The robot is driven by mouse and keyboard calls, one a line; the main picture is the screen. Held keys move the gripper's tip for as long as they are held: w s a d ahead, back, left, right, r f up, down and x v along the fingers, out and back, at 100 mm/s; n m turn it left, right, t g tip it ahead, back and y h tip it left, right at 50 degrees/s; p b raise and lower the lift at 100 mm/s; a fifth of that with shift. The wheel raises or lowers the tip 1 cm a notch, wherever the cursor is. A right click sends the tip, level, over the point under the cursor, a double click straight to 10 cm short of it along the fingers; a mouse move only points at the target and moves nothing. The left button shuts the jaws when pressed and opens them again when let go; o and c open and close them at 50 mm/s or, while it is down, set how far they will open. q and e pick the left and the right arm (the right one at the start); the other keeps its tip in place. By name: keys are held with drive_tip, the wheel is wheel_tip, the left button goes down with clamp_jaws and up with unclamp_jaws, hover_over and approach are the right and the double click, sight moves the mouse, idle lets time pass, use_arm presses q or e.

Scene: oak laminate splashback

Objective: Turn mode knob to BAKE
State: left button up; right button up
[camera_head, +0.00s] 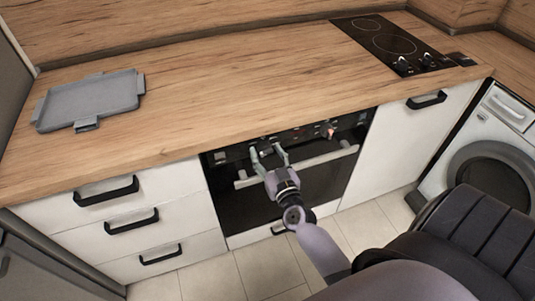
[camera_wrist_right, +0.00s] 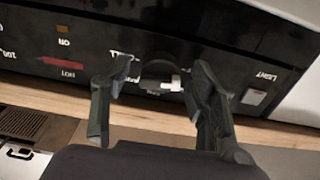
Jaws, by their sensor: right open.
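The black oven control panel (camera_head: 345,124) runs under the front edge of the wooden worktop. My right gripper (camera_head: 267,150) is at the left part of this panel, in front of the oven handle. In the right wrist view, my right gripper (camera_wrist_right: 158,82) is open, with one finger on each side of a dark round knob (camera_wrist_right: 157,70) that has a small white mark. I cannot tell whether the fingers touch the knob. The labels appear upside down, and those around this knob are partly hidden, so its setting cannot be read. My left gripper is out of view.
The oven handle (camera_head: 318,160) crosses the door just below the panel. A light switch (camera_wrist_right: 254,97) sits beside the knob. A grey tray (camera_head: 92,101) and a black hob (camera_head: 392,42) are on the worktop. White drawers (camera_head: 127,213) flank the oven on the left.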

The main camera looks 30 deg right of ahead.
drive_tip(key=shift+c, duration=0.5)
drive_tip(key=c, duration=1.1)
drive_tip(key=shift+o, duration=0.2)
